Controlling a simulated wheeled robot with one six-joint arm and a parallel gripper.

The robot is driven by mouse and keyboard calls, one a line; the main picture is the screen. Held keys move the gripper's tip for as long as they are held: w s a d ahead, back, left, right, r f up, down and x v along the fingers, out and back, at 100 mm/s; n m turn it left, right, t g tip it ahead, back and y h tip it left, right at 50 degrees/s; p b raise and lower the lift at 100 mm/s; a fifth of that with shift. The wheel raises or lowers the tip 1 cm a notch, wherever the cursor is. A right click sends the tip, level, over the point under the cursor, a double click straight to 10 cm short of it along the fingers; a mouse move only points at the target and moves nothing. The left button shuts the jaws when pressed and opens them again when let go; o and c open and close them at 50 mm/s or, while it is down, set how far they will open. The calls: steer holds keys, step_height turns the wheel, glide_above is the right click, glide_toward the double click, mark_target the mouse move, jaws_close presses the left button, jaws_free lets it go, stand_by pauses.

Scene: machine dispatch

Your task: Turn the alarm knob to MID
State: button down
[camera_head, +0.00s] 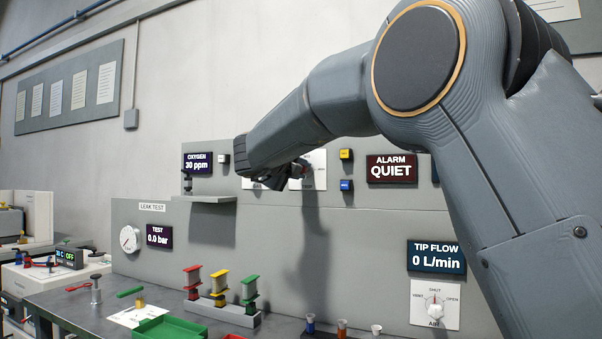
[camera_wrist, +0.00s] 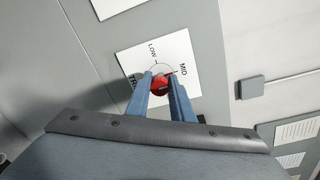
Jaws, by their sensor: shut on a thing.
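In the wrist view, a red knob (camera_wrist: 160,83) sits on a white dial plate (camera_wrist: 190,100) on the grey panel. The labels LOW and MID are readable; a third label is partly hidden behind my left finger. My gripper (camera_wrist: 160,76) is shut on the knob, one blue finger on each side. The fingers cover part of the knob, and its exact pointer direction is hard to tell. In the head view, my gripper (camera_head: 296,173) is at the panel, and my arm hides the knob. The alarm display (camera_head: 391,169) reads QUIET.
A yellow button (camera_head: 346,154) and a blue button (camera_head: 346,185) are right of my gripper. The oxygen display (camera_head: 197,163) and a small shelf (camera_head: 206,199) are to its left. Below are colored spool-like parts (camera_head: 221,287) and a green tray (camera_head: 172,328) on the bench.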

steer(key=shift+f, duration=0.2)
steer(key=c, duration=1.6)
jaws_free()
steer(key=shift+r, duration=0.1)
steer(key=shift+o, duration=0.2)
steer(key=shift+s, duration=0.1)
steer(key=b+v, duration=0.1)
steer(key=v, duration=0.6)
steer(key=shift+s+a, duration=0.15)
steer(key=shift+s, duration=0.1)
